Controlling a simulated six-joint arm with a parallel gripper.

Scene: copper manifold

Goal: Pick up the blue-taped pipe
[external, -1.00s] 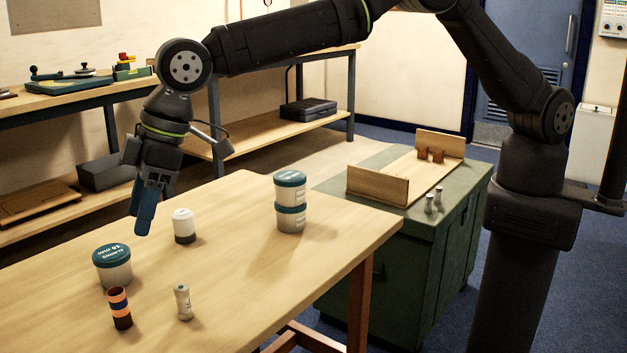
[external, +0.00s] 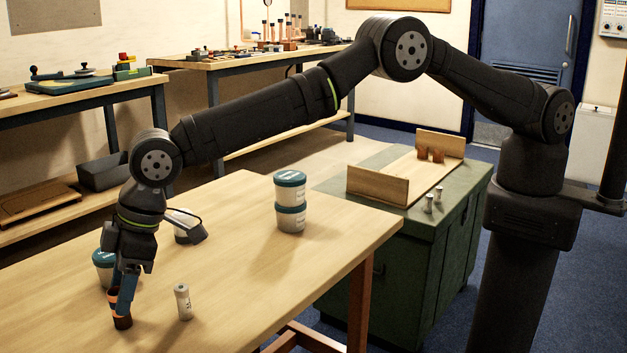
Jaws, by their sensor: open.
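The blue-taped pipe (external: 122,322) stands upright near the front left of the wooden table. It is a short, dark, copper-coloured tube; its lower end shows, and my gripper hides most of the rest, including nearly all the tape. My gripper (external: 123,303) points down over the pipe with its blue fingers open. The fingers are at the pipe's upper part, seemingly on either side of it. I cannot tell whether they touch it.
A teal-lidded tub (external: 103,262) stands close behind my gripper, partly hidden. A small pale bottle (external: 183,302) stands to the right. Two stacked tubs (external: 290,203) stand farther back.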

